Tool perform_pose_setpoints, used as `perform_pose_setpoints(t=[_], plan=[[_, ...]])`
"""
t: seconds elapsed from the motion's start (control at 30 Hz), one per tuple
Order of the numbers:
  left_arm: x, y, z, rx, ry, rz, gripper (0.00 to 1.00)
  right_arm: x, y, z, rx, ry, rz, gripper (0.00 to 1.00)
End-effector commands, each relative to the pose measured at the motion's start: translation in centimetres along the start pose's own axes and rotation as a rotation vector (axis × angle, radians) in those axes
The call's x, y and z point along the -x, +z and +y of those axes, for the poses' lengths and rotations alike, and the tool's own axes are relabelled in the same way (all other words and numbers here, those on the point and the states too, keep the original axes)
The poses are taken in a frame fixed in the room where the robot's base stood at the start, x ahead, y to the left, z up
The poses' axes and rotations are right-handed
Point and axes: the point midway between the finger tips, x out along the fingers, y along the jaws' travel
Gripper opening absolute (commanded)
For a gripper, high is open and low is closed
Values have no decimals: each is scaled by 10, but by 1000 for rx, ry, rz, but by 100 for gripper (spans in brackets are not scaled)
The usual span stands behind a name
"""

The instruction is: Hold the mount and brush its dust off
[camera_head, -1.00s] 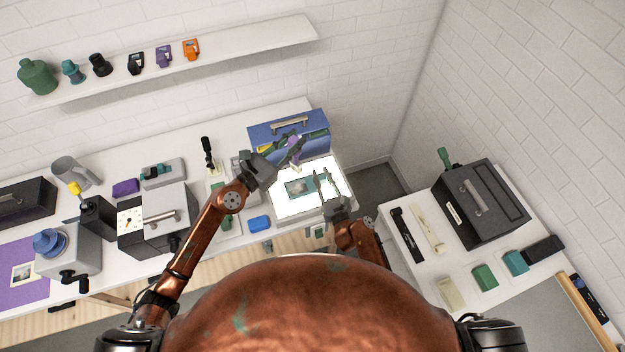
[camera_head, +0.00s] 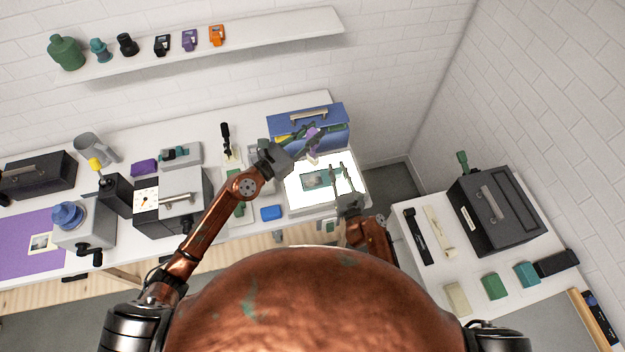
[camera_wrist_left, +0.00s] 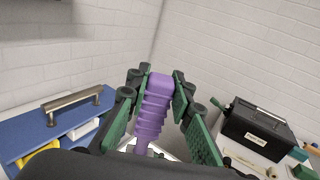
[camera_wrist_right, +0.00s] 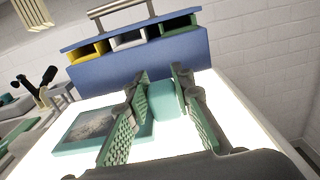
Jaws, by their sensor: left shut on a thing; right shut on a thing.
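The mount (camera_head: 314,180) is a teal frame around a grey picture, lying on the bright light panel (camera_head: 296,206). In the right wrist view the mount (camera_wrist_right: 68,148) lies left of the fingers. My right gripper (camera_head: 343,172) is shut on a teal block-like part (camera_wrist_right: 164,100) at the mount's right side; the fingers hide how the two join. My left gripper (camera_head: 312,136) is shut on the ribbed purple handle of the brush (camera_wrist_left: 154,105). The brush (camera_head: 312,146) points its pale tip down, above the panel's back part, apart from the mount.
A blue box (camera_head: 292,127) with a metal handle and coloured compartments stands directly behind the panel. A small blue block (camera_head: 271,213) lies left of the panel. A grey machine (camera_head: 183,202) is farther left. A side table (camera_head: 436,268) with a black case (camera_head: 487,212) stands right.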

Motion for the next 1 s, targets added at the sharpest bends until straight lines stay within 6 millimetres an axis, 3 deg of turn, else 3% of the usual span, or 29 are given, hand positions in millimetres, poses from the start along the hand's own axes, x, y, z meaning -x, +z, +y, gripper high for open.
perform_pose_setpoints(t=[0.17,0.5,1.0], plan=[[-4,-6,5,26,-3,16,0,0,0,0,0,0,0,0],[-26,-58,45,285,-3,173,0,0,0,0,0,0,0,0],[-26,-67,47,307,-1,182,0,0,0,0,0,0,0,0]])
